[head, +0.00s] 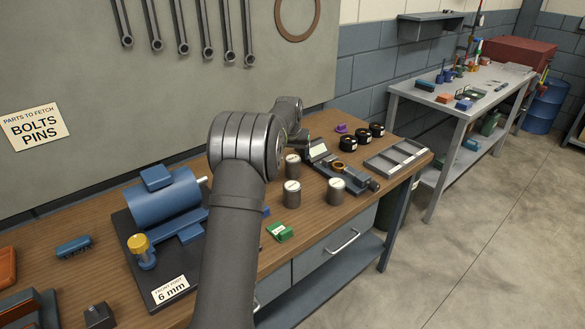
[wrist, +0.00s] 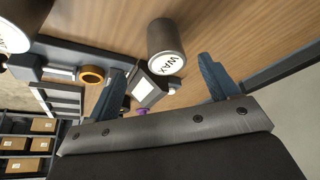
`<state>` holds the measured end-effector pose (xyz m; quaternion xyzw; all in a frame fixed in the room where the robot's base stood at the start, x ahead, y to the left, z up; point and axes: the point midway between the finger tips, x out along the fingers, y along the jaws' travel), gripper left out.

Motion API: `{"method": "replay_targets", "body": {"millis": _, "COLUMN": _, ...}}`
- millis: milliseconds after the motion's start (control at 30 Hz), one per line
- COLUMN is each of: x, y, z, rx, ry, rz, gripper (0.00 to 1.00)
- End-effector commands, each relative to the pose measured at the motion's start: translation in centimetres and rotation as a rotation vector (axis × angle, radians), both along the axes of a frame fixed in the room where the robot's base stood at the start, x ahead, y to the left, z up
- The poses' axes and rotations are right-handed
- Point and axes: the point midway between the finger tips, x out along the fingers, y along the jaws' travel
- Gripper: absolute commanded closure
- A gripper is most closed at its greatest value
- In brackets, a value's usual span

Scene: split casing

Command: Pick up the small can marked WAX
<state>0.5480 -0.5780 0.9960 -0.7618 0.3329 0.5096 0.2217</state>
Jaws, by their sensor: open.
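In the wrist view the small can marked WAX (wrist: 165,40) is grey and round, with a white label face turned toward the camera. My gripper (wrist: 162,64) is open, one blue-grey finger on each side of the picture. The can shows beyond and between the fingertips, and nothing is held. A second can (wrist: 12,36) is cut off at the left edge. In the head view, small grey cans stand on the bench: one at the back (head: 292,168), one in front (head: 291,196) and one to the right (head: 336,191). Their labels are unreadable there, and my arm hides the fingers.
A dark fixture with a brass ring (head: 338,166) stands near the cans. Several black jars (head: 348,144) and a grey divided tray (head: 398,157) lie further right. A blue motor (head: 163,200) stands left of my arm.

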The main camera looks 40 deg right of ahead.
Motion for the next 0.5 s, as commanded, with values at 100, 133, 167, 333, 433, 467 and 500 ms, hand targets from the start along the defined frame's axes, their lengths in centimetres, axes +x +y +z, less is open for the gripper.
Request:
{"method": "replay_targets", "body": {"millis": 100, "x": 0.7, "y": -0.7, "z": -2.6, "rx": 0.002, "ry": 0.002, "rz": -0.001, "gripper": 0.21}}
{"method": "replay_targets", "body": {"millis": 133, "x": 0.8, "y": -0.9, "z": -3.1, "rx": 0.002, "ry": 0.001, "rz": -0.001, "gripper": 0.21}}
{"method": "replay_targets", "body": {"millis": 167, "x": 1.0, "y": -1.0, "z": -3.5, "rx": 0.002, "ry": 0.001, "rz": -0.001, "gripper": 0.21}}
{"method": "replay_targets", "body": {"millis": 333, "x": 1.5, "y": -1.6, "z": -5.2, "rx": 0.001, "ry": -0.001, "rz": -0.001, "gripper": 0.21}}
{"method": "replay_targets", "body": {"millis": 433, "x": 1.6, "y": -1.7, "z": -5.6, "rx": 0.001, "ry": -0.001, "rz": -0.001, "gripper": 0.21}}
{"method": "replay_targets", "body": {"millis": 467, "x": 1.7, "y": -1.7, "z": -5.7, "rx": 0.001, "ry": -0.001, "rz": -0.001, "gripper": 0.21}}
{"method": "replay_targets", "body": {"millis": 500, "x": 1.8, "y": -1.8, "z": -5.9, "rx": 0.001, "ry": -0.001, "rz": -0.001, "gripper": 0.21}}
